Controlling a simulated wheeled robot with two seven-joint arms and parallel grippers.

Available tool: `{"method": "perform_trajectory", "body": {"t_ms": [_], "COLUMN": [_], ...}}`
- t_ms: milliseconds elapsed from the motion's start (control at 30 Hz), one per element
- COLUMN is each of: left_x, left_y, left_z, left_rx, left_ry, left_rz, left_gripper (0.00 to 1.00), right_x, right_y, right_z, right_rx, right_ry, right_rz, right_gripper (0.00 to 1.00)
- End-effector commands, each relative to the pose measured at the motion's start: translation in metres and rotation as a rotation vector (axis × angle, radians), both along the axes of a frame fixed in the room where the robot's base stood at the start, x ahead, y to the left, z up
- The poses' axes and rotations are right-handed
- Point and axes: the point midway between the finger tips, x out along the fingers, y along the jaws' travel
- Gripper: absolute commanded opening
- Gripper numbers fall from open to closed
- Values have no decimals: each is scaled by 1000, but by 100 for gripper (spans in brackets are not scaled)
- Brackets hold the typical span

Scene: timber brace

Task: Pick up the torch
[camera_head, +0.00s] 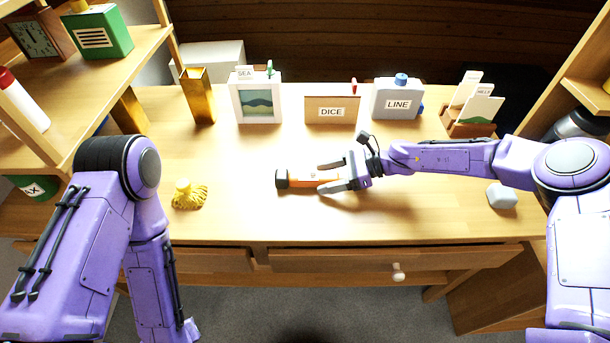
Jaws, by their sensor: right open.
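The torch (298,180) lies on its side on the wooden desk, near the middle. It has a dark head at the left and an orange body pointing right. My right gripper (322,177) comes in from the right with its fingers open, one on the far side and one on the near side of the torch's right end. The torch's right end is partly hidden by the gripper. I cannot tell whether the fingers touch it. My left arm (150,240) hangs at the left in front of the desk, and its gripper is not visible.
Along the back of the desk (260,220) stand a gold vase (198,96), a SEA box (256,100), a DICE box (331,110), a LINE box (397,98) and a card holder (472,115). Shelves flank both sides.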

Motion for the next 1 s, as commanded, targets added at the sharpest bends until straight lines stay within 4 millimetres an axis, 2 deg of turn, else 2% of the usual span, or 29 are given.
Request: {"method": "perform_trajectory", "body": {"t_ms": [100,300,367,400,500,833,1000], "left_x": [0,0,0,0,0,0,0], "left_y": [0,0,0,0,0,0,0], "left_z": [2,1,1,1,1,1,0], "left_rx": [0,0,0,0,0,0,0], "left_ry": [0,0,0,0,0,0,0], "left_rz": [0,0,0,0,0,0,0], "left_gripper": [0,0,0,0,0,0,0], "right_x": [0,0,0,0,0,1,1], "right_y": [10,10,10,9,9,9,9], "right_z": [-4,-4,-4,-4,-4,1,26], "right_rx": [0,0,0,0,0,1,2], "right_ry": [1,-1,-1,-1,-1,-2,-7], "right_rz": [0,-3,-3,-2,-2,-2,-3], "right_gripper": [68,68,49,36,7,7,7]}}
